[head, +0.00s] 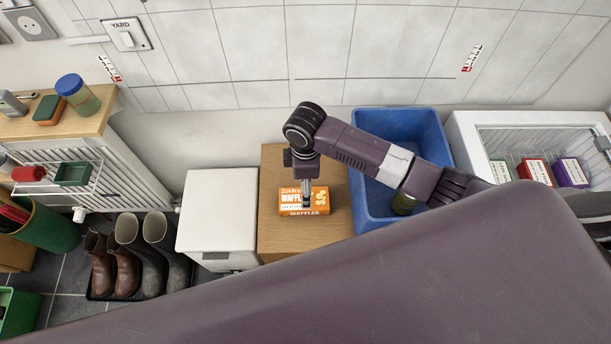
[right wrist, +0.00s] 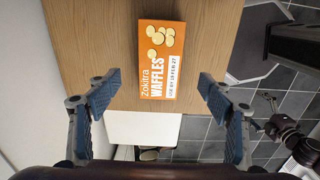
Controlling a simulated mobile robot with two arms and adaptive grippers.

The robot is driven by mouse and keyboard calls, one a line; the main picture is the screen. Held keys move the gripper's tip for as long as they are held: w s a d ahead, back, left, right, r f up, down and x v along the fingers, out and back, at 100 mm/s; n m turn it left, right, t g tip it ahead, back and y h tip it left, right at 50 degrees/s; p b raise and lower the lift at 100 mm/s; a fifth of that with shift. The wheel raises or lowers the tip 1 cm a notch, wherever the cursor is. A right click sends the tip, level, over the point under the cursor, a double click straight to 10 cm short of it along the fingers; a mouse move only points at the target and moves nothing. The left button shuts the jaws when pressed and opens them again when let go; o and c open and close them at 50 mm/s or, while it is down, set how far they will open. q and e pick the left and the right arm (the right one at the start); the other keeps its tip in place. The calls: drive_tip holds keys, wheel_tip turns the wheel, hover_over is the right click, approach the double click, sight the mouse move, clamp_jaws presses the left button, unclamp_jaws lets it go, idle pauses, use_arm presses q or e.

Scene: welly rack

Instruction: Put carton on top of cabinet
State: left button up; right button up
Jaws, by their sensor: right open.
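The carton (head: 318,203) is an orange and white waffles box lying face up on top of the wooden cabinet (head: 275,235). In the right wrist view the carton (right wrist: 160,60) lies on the wood grain, beyond and between my spread fingers. My right gripper (head: 306,200) points down over the carton and hides part of its label. In the right wrist view my right gripper (right wrist: 158,92) is open, with nothing between its fingertips. The exact height above the carton is hard to tell.
A white lidded unit (head: 218,210) stands left of the wooden cabinet, and a blue bin (head: 430,128) right of it. An open white freezer (head: 470,135) with several boxes is farther right. Boots (head: 125,270) stand on a tray at left. Wood around the carton is clear.

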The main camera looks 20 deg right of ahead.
drive_tip(key=shift+r, duration=2.15)
